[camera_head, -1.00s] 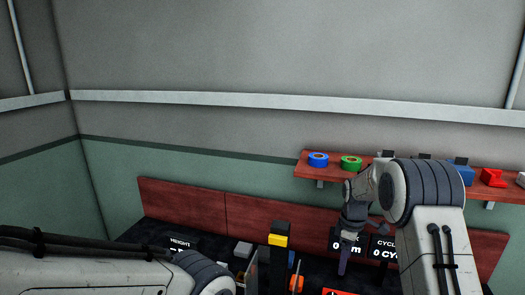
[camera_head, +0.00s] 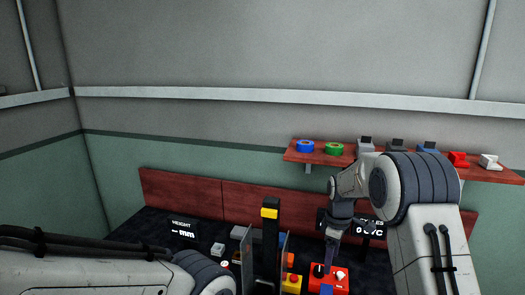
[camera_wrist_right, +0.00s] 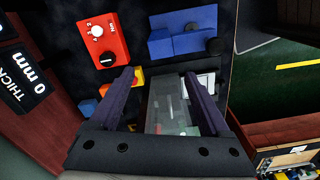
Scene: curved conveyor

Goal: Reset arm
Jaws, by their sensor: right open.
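My right arm (camera_head: 425,225) rises from the lower right and bends over the workbench. My right gripper (camera_head: 329,262) points down above the bench, close to a red box with dials (camera_head: 338,277). In the right wrist view the gripper (camera_wrist_right: 162,90) is open, with its two dark fingers apart. A clear, glassy plate (camera_wrist_right: 165,110) shows between the fingers; whether it is at finger height or below, I cannot tell. My left arm (camera_head: 100,272) crosses the lower left of the head view, and its gripper is out of sight.
A tall black stand with a yellow band (camera_head: 270,213) rises left of my right gripper. A wall shelf (camera_head: 325,159) holds blue and green rings and several blocks. The height display (camera_head: 184,229) stands at the bench's left. A blue device (camera_wrist_right: 183,38) lies beyond the fingers.

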